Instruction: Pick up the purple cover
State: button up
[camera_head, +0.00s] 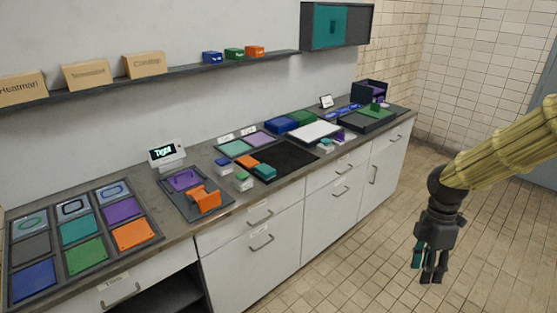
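Several purple pieces show, and I cannot tell for certain which one is the cover. A flat purple panel (122,211) lies in the right column of the nine-cell tray (157,238) at the left end of the counter. A raised purple piece (184,180) sits on a dark tray behind an orange bracket (206,198). A flat purple square (261,140) lies farther back. My gripper (431,272) hangs fingers down at the right, over the floor and well away from the counter. Its fingers look apart, with nothing clearly between them; a teal part shows on the left finger.
The grey counter (182,219) runs along the wall above white drawers (255,250). A shelf (190,67) with boxes and a teal-fronted wall cabinet (333,26) hang above. A small display (165,153) stands on the counter. The tiled floor (350,262) before it is clear.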

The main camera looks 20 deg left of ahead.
aim_at(182, 181)
jog(key=i, duration=1.05)
jog(key=u, duration=3)
jog(key=i, duration=1.6)
jog(key=z, duration=1.6)
